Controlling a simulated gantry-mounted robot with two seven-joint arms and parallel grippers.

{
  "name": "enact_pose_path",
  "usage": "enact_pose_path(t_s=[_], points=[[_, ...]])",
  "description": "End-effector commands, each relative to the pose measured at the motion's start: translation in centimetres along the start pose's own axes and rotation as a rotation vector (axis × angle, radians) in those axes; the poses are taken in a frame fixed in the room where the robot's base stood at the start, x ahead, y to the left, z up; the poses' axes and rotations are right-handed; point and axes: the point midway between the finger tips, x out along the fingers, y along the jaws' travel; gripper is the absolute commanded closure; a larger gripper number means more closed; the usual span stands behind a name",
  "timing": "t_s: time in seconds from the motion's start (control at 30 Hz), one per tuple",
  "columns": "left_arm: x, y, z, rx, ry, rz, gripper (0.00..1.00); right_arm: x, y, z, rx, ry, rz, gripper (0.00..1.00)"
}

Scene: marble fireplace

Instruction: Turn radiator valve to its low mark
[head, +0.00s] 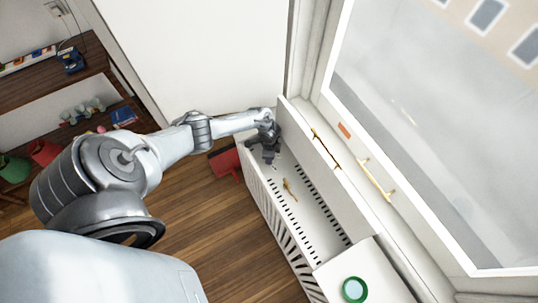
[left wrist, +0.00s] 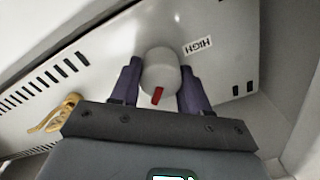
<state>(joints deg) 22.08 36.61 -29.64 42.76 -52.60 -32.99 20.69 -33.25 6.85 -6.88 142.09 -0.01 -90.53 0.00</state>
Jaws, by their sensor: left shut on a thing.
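The radiator valve is a round pale knob (left wrist: 160,72) with a red pointer mark (left wrist: 157,95), seen in the left wrist view. The pointer faces the bottom of that picture, toward my gripper's body. A label reading HIGH (left wrist: 198,45), upside down, is at the knob's upper right. No low mark shows. My left gripper (left wrist: 161,80) has one dark finger on each side of the knob and is shut on it. In the head view, my left gripper (head: 267,145) is at the far end of the white radiator cover (head: 312,205) and hides the knob. My right gripper is not in view.
A gold object (head: 289,189) lies on the cover near the gripper; the left wrist view shows it too (left wrist: 55,114). A raised white panel (head: 325,170) and the window sill run along the right. A green-rimmed round item (head: 354,289) is on the near white surface.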

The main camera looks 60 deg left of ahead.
Motion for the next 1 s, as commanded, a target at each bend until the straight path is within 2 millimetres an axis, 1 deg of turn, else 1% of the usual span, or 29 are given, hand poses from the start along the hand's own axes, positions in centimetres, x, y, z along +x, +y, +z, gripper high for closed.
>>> enact_pose_path(t_s=[0.03, 1.0], points=[[-0.13, -0.02, -0.31, -0.009, 0.007, -0.001, 0.85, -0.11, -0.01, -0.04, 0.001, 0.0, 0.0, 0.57], [-0.04, -0.11, -0.21, -0.155, 0.005, -0.001, 0.85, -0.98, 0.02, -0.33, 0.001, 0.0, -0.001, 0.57]])
